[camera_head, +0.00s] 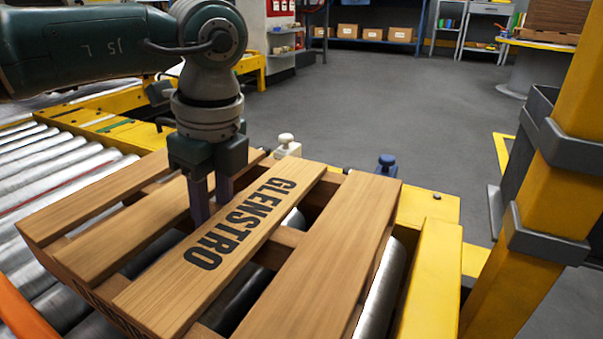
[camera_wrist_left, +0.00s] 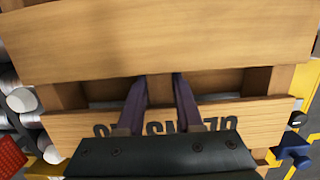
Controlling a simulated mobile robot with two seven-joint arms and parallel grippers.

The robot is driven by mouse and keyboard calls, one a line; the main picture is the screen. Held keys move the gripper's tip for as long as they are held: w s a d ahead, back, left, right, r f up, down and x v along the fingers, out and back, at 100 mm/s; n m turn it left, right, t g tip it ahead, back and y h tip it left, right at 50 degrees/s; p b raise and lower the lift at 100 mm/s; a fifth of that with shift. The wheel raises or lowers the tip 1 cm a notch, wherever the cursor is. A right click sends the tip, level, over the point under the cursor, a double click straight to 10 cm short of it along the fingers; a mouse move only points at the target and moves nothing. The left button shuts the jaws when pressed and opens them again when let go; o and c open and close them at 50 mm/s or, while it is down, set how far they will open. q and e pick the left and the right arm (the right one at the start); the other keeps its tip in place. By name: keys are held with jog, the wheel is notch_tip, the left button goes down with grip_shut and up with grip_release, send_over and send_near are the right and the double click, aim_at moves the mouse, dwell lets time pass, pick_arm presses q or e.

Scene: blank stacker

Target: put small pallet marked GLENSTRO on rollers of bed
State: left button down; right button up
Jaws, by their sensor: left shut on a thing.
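The small wooden pallet (camera_head: 325,255) has GLENSTRO in black letters on a middle slat. It fills the lower part of the head view and also shows in the wrist view (camera_wrist_left: 150,45). My left gripper (camera_head: 211,203) reaches down from above beside the lettered slat. In the wrist view its two fingers (camera_wrist_left: 158,92) are shut on a cross-piece between two slats. The bed's metal rollers (camera_head: 70,165) show left of the pallet and through its gaps. The pallet is above the rollers; I cannot tell whether it touches them. My right gripper is out of view.
A yellow bed frame (camera_head: 430,270) runs along the right, with a white knob (camera_head: 287,145) and a blue knob (camera_head: 386,163) beyond the pallet. A yellow post (camera_head: 550,180) stands at right. An orange bar (camera_head: 22,312) shows at lower left. Open grey floor lies behind.

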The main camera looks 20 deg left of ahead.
pick_arm(q)
notch_tip(320, 180, down, 3)
jog(key=shift+f+b, duration=0.1)
jog(key=shift+b, duration=0.75)
jog(key=c, duration=1)
grip_release()
jog(key=o, duration=0.4)
jog(key=shift+o, duration=0.2)
jog(key=r+p, duration=0.2)
jog(key=r, duration=0.2)
jog(key=d+r+p, duration=0.1)
jog(key=r+p, duration=0.2)
jog(key=r, duration=0.1)
jog(key=r+p, duration=0.3)
jog(key=r, duration=0.1)
jog(key=shift+d, duration=0.35)
